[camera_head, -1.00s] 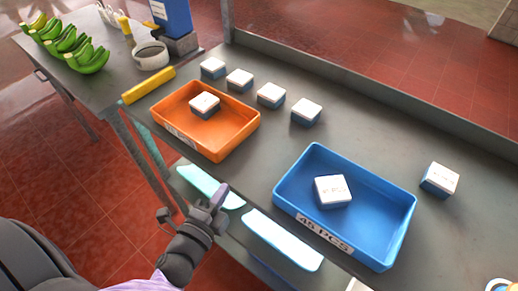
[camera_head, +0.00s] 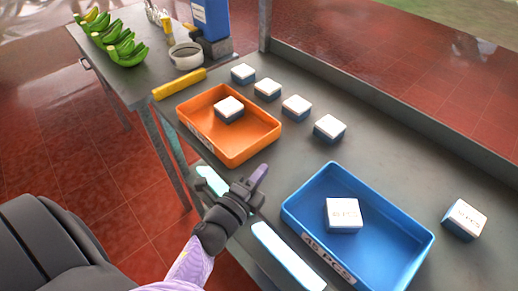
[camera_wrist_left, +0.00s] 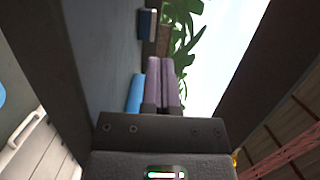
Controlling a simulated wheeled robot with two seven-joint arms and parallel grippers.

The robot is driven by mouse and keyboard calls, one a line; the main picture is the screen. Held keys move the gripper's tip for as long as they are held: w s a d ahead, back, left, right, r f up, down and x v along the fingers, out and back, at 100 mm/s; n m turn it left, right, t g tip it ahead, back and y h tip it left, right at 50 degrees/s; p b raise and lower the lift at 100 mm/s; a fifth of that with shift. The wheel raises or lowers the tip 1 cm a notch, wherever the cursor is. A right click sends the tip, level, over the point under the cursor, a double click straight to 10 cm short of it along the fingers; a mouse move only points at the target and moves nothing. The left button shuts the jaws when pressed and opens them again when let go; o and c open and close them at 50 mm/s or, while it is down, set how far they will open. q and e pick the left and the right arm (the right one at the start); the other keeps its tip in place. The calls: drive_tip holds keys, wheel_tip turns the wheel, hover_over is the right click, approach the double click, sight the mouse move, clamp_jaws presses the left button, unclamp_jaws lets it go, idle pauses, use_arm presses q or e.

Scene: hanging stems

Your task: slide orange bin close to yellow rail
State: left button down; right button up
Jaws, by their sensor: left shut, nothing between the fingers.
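The orange bin (camera_head: 233,153) sits on the grey table with one white-topped box (camera_head: 229,108) in it. The yellow rail (camera_head: 180,84) lies on the table just beyond the bin's far left side, with a small gap between them. My left gripper (camera_head: 258,178) is shut and empty, in front of the orange bin's near right corner and apart from it. In the left wrist view its purple fingers (camera_wrist_left: 163,82) lie together. My right gripper is not in view.
A blue bin (camera_head: 388,245) with one box stands at the right. Several white-topped boxes (camera_head: 297,106) line the back of the table, and one (camera_head: 464,218) stands at far right.

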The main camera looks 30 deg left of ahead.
sight(229, 135)
use_arm(q)
drive_tip(key=w, duration=0.4)
drive_tip(key=shift+d, duration=0.1)
drive_tip(key=a, duration=0.1)
drive_tip(key=w+a, duration=0.1)
drive_tip(key=a, duration=0.1)
drive_tip(key=shift+w+a, duration=0.2)
drive_tip(key=shift+a, duration=0.25)
drive_tip(key=w+a+b, duration=0.1)
drive_tip(key=a, duration=0.2)
drive_tip(key=w+a+b, duration=0.1)
drive_tip(key=a, duration=0.3)
drive_tip(key=w+a+b, duration=0.1)
drive_tip(key=a, duration=0.2)
drive_tip(key=shift+a+f, duration=0.15)
drive_tip(key=shift+a, duration=0.35)
